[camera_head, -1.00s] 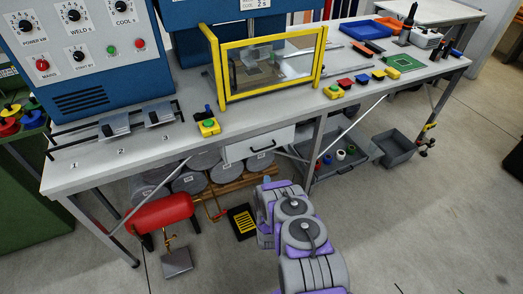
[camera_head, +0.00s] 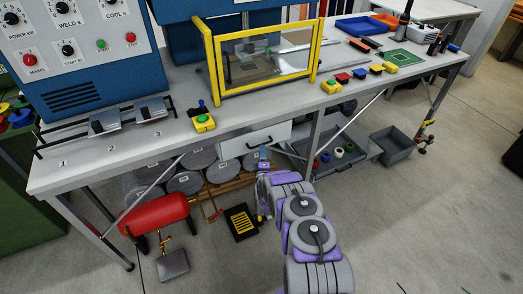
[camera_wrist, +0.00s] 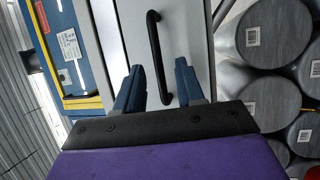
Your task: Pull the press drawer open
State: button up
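The press drawer (camera_head: 248,141) is a light grey front under the bench, below the yellow-framed press guard. It looks closed. Its black bar handle (camera_head: 261,142) runs across the front. In the wrist view the drawer front (camera_wrist: 130,43) fills the middle, and the handle (camera_wrist: 158,55) stands upright in the picture. My gripper (camera_wrist: 158,80) is open, with one blue finger on each side of the handle's near end. Whether the fingers touch the handle cannot be told. In the head view my gripper (camera_head: 264,157) is just below the drawer front, partly hidden by my arm.
The yellow-framed guard (camera_head: 268,60) and a yellow button box (camera_head: 204,122) sit on the bench above. Grey cylinders (camera_head: 187,182) lie under the bench at left. A red tank (camera_head: 153,214), a black pedal (camera_head: 241,221) and a grey bin (camera_head: 391,146) stand lower. The right floor is clear.

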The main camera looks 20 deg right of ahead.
jog(key=shift+b+x, duration=0.3)
jog(key=shift+x, duration=1.4)
grip_shut()
jog(key=shift+s, duration=0.1)
